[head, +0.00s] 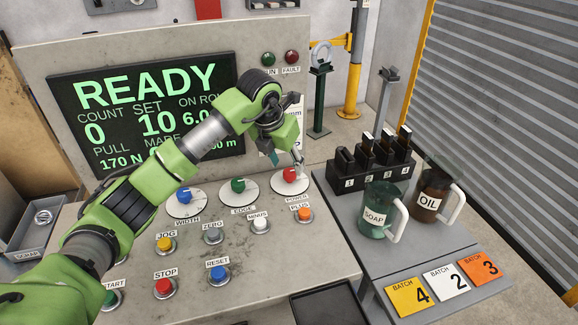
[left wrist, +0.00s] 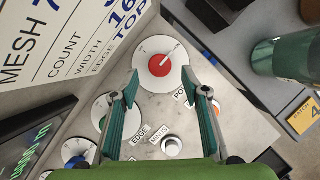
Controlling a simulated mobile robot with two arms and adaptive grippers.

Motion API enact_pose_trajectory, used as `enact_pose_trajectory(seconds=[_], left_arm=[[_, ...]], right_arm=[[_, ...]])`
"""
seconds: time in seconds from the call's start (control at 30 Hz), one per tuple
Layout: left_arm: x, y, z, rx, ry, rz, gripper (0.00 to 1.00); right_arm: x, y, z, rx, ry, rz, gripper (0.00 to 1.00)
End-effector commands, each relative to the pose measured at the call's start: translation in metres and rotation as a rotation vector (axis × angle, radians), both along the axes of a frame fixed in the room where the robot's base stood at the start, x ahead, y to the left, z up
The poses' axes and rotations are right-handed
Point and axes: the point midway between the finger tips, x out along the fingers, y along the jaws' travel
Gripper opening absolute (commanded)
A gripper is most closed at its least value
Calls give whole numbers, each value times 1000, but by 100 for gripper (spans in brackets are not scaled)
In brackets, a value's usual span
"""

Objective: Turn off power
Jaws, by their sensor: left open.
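The red POWER knob (head: 289,175) sits on a round white dial at the right end of the panel's row of dials. In the left wrist view the red knob (left wrist: 160,65) is ahead of the fingertips, with its pointer toward the upper right; the dial's small marks are too small to read. My left gripper (head: 285,158) is above the knob, pointing down at it. In the left wrist view its two teal fingers (left wrist: 167,90) are open, with nothing between them, and appear apart from the knob. My right gripper is not in view.
The EDGE knob (head: 238,185), green, and the WIDTH knob (head: 184,195), blue, are left of POWER. An orange PLUS button (head: 304,214) is just below. A READY screen (head: 150,110) stands behind. A soap jug (head: 381,212) and an oil jug (head: 432,195) are right.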

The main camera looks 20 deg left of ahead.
Motion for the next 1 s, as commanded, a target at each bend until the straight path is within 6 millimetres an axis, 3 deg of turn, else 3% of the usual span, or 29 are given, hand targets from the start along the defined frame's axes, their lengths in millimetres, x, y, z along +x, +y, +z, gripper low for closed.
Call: enact_pose_trajectory(seconds=[0.1, 0.2, 0.63, 0.67, 0.8, 1.0], left_arm=[[7, -2, -18, -1, 2, 1, 42], [12, -3, -30, -2, 1, -1, 42], [17, -3, -42, 0, -1, 0, 42], [17, -3, -41, 0, -1, 0, 40], [17, -3, -41, 0, -1, 0, 4], [17, -3, -41, 0, -1, 2, 4]], right_arm=[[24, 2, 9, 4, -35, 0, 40], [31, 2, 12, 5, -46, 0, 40], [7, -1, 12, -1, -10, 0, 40], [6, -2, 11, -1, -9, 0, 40], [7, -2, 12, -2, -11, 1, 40], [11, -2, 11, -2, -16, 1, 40]])
